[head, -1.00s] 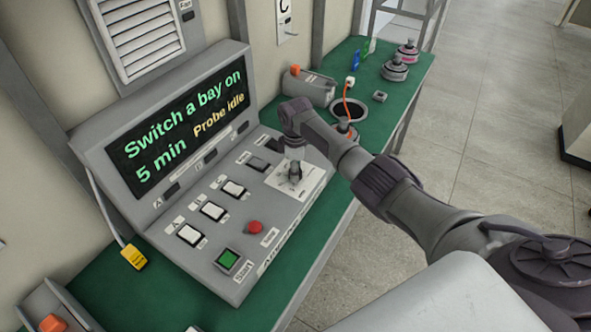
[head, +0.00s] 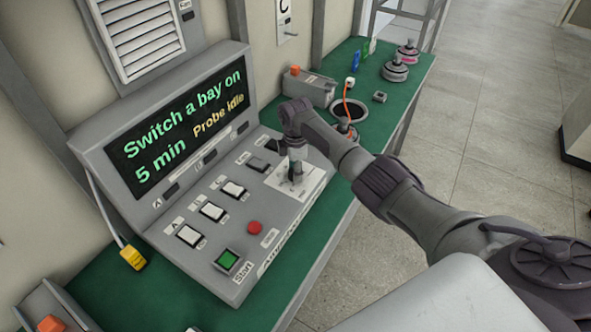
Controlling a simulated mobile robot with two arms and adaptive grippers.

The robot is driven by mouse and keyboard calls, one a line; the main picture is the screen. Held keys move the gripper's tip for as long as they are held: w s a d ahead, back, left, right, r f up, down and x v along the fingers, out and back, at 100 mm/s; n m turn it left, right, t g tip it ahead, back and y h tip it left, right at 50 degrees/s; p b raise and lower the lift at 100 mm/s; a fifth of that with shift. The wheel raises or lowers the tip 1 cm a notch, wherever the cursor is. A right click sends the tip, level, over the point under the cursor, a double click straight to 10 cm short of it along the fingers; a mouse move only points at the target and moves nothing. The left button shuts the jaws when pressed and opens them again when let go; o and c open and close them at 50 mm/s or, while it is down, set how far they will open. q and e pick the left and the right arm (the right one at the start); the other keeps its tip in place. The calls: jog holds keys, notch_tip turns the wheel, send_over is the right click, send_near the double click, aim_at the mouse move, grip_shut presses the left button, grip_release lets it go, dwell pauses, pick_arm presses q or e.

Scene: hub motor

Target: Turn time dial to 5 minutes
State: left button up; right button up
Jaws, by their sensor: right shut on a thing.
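The time dial sits on the white plate (head: 312,180) at the right end of the grey control console (head: 200,262). The dial is mostly hidden by my right gripper (head: 294,176), which points down over it and is shut on it. The console's screen (head: 175,130) reads "Switch a bay on", "5 min" and "Probe idle". The dial's pointer and scale are too small and covered to read. My left gripper is not in view.
The console carries several white rocker switches (head: 213,211), a red button (head: 255,228) and a green start button (head: 227,260). Grey motor parts (head: 395,70) and a grey box (head: 308,88) stand farther back on the green bench (head: 345,222).

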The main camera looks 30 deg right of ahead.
jog(key=o, duration=1.1)
jog(key=shift+o, duration=0.2)
notch_tip(320, 180, up, 12)
jog(key=shift+f, duration=0.1)
